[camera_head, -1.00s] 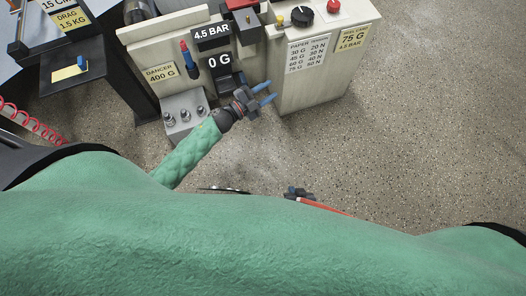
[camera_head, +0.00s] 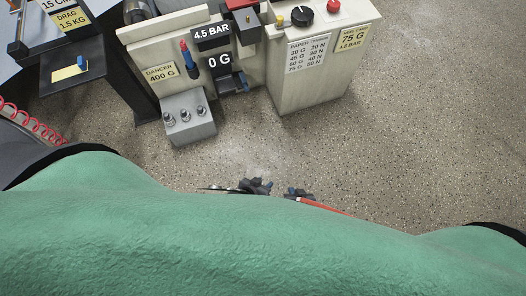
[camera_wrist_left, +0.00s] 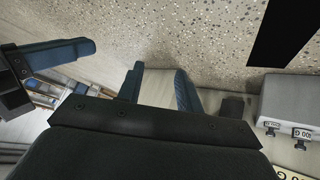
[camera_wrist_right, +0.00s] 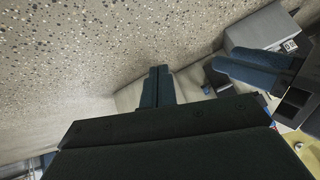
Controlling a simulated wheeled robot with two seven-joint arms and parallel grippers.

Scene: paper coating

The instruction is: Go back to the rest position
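My left gripper (camera_head: 256,186) is now low in the head view, just in front of my green body, with the floor beyond it. In the left wrist view its two blue fingers (camera_wrist_left: 160,88) stand apart with nothing between them. My right gripper (camera_head: 298,193) is close beside it to the right, partly hidden by my body. In the right wrist view its fingers (camera_wrist_right: 158,86) are together, with nothing seen between them. The other gripper's blue fingers show at the side of each wrist view.
The machine panel (camera_head: 145,50) stands at the back with a red and blue lever (camera_head: 185,58), a box with several knobs (camera_head: 186,118), a 0 G display (camera_head: 219,65) and a grey cabinet (camera_head: 320,60). A dark table (camera_head: 72,72) is at left. The floor (camera_head: 430,120) at right is clear.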

